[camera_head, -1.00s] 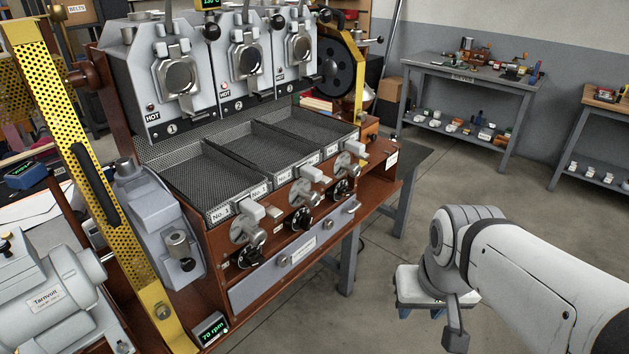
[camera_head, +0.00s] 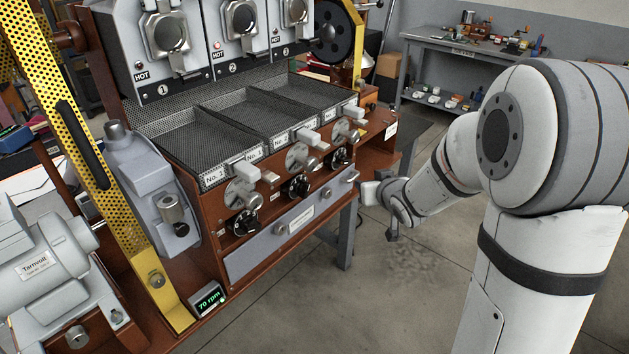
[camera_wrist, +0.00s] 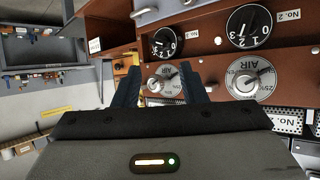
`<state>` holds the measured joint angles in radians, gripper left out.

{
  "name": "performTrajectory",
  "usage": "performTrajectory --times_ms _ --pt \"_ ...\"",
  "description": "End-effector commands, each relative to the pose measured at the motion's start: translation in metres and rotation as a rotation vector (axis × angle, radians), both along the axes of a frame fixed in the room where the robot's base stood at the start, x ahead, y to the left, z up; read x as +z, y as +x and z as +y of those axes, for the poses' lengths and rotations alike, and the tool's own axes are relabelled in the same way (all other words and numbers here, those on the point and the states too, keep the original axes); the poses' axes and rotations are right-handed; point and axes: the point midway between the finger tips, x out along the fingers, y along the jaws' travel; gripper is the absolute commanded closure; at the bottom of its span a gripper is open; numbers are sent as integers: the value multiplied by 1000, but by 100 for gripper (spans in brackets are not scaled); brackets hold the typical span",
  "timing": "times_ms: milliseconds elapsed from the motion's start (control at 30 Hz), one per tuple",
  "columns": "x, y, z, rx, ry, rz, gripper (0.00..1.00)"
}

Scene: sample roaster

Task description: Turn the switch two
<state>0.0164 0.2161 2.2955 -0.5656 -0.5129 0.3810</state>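The black numbered dial of No. 2 (camera_head: 298,187) is the middle one on the brown front panel. In the wrist view this black dial (camera_wrist: 249,26) is at upper right, beside its No. 2 label (camera_wrist: 289,15). A silver AIR dial with a pale handle (camera_wrist: 244,80) belongs to the same column. My gripper (camera_wrist: 160,67) is open and empty, its two dark fingers spread and apart from the No. 2 dial. Between the fingers shows the neighbouring AIR dial (camera_wrist: 165,80); I cannot tell whether they touch it.
Another black dial (camera_wrist: 165,42) is left of the No. 2 dial in the wrist view. A grey drawer (camera_head: 290,238) is below the dials, mesh trays (camera_head: 258,136) above. A yellow perforated guard (camera_head: 85,150) stands at left. Floor right of the machine is open; a workbench (camera_head: 465,48) stands behind.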

Motion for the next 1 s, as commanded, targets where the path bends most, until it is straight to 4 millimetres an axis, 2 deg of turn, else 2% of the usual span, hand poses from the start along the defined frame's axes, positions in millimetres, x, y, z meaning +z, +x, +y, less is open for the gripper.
performTrajectory --times_ms 33,133,333,600,1000 --pt "-21 11 14 63 53 -31 62" --pt "-40 22 42 195 183 -100 62" --pt "-67 16 82 408 434 -165 62" --pt "-75 8 101 514 577 -185 62" --pt "-74 43 148 516 577 -186 62"
